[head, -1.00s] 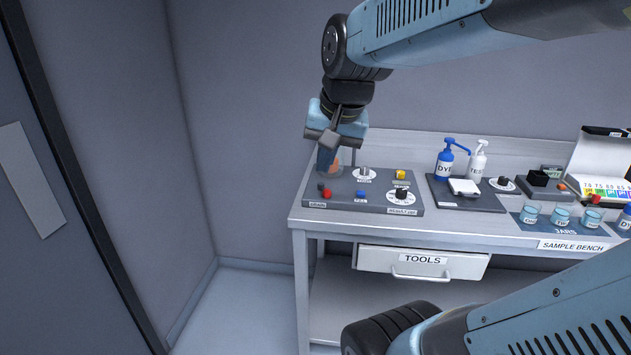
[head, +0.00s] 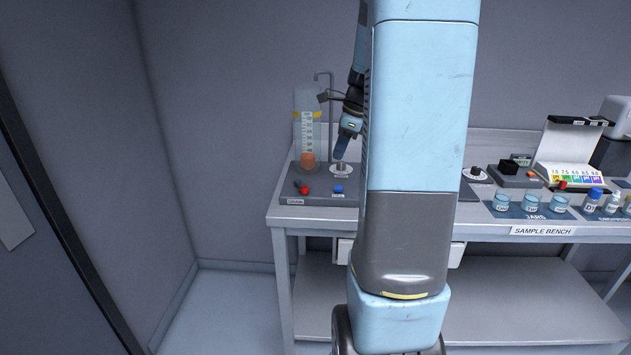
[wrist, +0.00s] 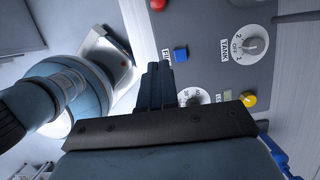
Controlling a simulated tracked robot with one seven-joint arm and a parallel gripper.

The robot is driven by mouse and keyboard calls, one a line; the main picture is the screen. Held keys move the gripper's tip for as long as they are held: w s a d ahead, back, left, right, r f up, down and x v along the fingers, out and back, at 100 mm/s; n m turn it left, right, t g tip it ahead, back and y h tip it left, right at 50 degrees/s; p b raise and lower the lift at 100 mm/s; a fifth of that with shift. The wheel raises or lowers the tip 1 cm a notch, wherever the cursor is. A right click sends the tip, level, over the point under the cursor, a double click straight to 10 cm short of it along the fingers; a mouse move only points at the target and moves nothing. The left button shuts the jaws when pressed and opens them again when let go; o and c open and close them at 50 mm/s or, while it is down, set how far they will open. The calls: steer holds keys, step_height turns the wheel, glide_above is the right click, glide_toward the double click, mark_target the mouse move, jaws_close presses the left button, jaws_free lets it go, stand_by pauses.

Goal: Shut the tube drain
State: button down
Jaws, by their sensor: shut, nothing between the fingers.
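The clear tube (head: 308,115) with a printed scale stands at the back left of the grey panel, with an orange ball (head: 308,160) low inside. The red drain handle (head: 303,189) is at the panel's front left, behind the label DRAIN; its exact angle is too small to tell. In the wrist view a red knob (wrist: 157,4) is cut by the top edge. My gripper (head: 340,153) is shut and empty, above the panel, right of the tube and behind the drain handle. Its closed fingers (wrist: 160,72) point towards the panel in the wrist view.
A blue button (head: 338,189) lies right of the drain handle, also in the wrist view (wrist: 180,55). A TANK dial (wrist: 243,45) and yellow knob (wrist: 248,99) are nearby. A thin pipe (head: 330,105) rises beside the tube. My arm hides the panel's right side.

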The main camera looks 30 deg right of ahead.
mark_target(302, 187)
steer(key=x, duration=1)
steer(key=shift+d+f, duration=0.15)
steer(key=shift+d, duration=0.1)
steer(key=shift+w+a+f, duration=0.2)
steer(key=shift+w+a, duration=0.3)
steer(key=shift+a, duration=0.05)
steer(key=shift+w+a+f, duration=0.15)
steer(key=shift+w+a, duration=0.35)
steer(key=shift+a, duration=0.1)
steer(key=shift+w+a, duration=0.3)
steer(key=shift+a, duration=0.05)
steer(key=shift+f+m, duration=0.1)
steer(key=shift+m, duration=0.3)
